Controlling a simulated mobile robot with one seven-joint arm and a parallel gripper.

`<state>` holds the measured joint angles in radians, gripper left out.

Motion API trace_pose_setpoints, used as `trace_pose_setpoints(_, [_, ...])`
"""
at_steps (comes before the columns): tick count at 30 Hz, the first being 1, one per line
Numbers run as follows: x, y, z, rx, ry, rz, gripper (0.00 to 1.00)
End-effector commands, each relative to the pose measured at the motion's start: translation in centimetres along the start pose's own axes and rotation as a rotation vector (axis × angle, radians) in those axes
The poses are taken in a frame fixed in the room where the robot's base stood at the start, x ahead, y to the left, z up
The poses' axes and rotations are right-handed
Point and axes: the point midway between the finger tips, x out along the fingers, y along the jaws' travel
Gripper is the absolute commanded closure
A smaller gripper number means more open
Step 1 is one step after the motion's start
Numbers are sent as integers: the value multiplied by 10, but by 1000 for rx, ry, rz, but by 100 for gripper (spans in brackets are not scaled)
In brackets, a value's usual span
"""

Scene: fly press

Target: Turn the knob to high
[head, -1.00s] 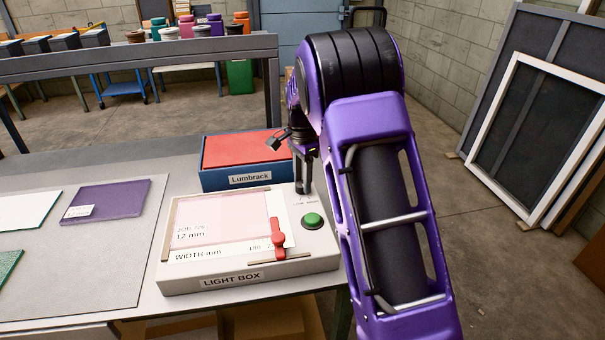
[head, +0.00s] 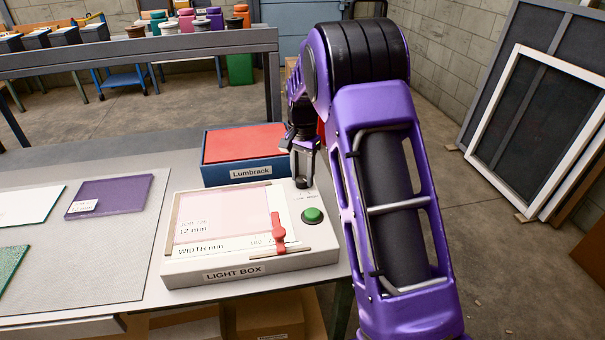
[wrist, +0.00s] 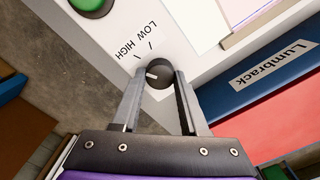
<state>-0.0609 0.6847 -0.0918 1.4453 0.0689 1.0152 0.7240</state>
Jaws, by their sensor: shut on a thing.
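The black round knob (wrist: 159,74) sits on the white top of the light box (head: 290,262), which also shows in the wrist view (wrist: 190,45). Its white pointer line points left in the wrist view, on the HIGH side of the two printed ticks and a little away from the HIGH tick. The labels LOW and HIGH (wrist: 131,49) are beside it. My gripper (wrist: 161,76) is shut on the knob, one finger on each side. In the head view my gripper (head: 303,184) stands over the box's far right corner and hides the knob.
A green button (head: 313,215) and a red slider (head: 278,232) are on the same box. The blue Lumbrack box (head: 250,175) with a red top stands close behind. Purple (head: 110,195) and white sheets lie on the table at left.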

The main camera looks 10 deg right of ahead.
Motion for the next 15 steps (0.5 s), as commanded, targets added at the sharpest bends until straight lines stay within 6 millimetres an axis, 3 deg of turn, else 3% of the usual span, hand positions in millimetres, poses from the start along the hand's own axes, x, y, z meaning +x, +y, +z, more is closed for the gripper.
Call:
trace_pose_setpoints(7, [-1,0,0,-2,2,0,100])
trace_pose_setpoints(8, [-1,0,0,-2,2,0,53])
trace_pose_setpoints(12, [0,0,0,-2,2,0,28])
trace_pose_setpoints(15, [0,0,0,-1,1,0,26])
